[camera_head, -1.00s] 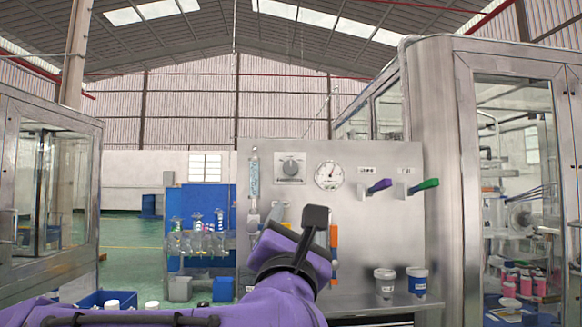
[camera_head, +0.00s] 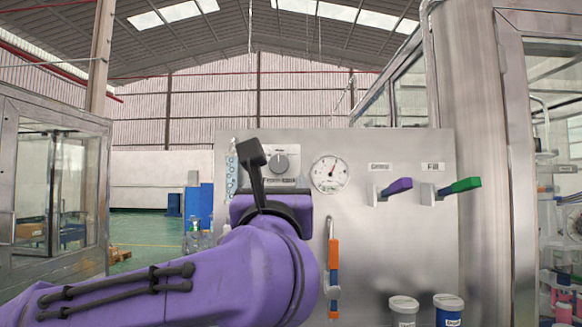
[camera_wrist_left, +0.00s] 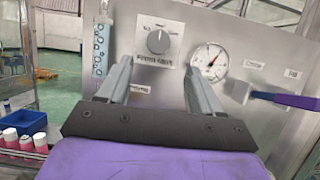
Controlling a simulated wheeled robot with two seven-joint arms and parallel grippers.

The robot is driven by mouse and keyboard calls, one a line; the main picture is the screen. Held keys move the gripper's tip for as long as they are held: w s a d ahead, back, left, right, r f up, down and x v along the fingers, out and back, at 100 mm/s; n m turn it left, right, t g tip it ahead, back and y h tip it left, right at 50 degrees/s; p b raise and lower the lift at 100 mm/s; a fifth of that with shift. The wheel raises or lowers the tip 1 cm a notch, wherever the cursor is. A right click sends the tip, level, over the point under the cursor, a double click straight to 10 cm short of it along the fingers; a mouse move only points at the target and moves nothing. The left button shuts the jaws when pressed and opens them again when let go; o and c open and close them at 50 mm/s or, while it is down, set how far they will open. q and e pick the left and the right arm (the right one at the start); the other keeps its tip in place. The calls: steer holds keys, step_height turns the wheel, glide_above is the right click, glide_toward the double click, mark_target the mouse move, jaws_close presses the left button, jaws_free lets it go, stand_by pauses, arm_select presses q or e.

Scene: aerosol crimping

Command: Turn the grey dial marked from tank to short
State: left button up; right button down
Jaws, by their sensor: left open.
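The grey dial (camera_head: 280,163) sits on a white plate on the upright metal panel (camera_head: 350,230), just above my left wrist in the head view. In the left wrist view the dial (camera_wrist_left: 158,41) shows ahead, with its pointer up and small markings around it that are too blurred to read. My left gripper (camera_wrist_left: 155,80) is open, its two fingers apart with nothing between them, pointing at the panel below the dial and apart from it. My right gripper is in neither view.
A round gauge (camera_head: 330,174) is right of the dial. Purple (camera_head: 397,187) and green (camera_head: 465,185) handled levers stick out farther right. A bubbled tube (camera_wrist_left: 99,50) is at left. An orange and blue handle (camera_head: 333,265) and two lidded pots (camera_head: 448,310) are lower.

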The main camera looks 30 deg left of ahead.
mark_target(280, 164)
arm_select(q)
steer(key=w+a+r+p, duration=0.2)
steer(key=w+r+p, duration=0.1)
steer(key=shift+w+a+r+p, duration=0.1)
steer(key=shift+a+r+p, duration=0.2)
steer(key=shift+a, duration=0.1)
steer(key=w, duration=0.1)
steer(key=w+a+p, duration=0.1)
steer(key=w, duration=0.1)
steer(key=shift+w+a+r, duration=0.2)
steer(key=shift+w+a, duration=0.1)
steer(key=shift+w, duration=0.1)
steer(key=shift+s, duration=0.3)
steer(key=c, duration=1.1)
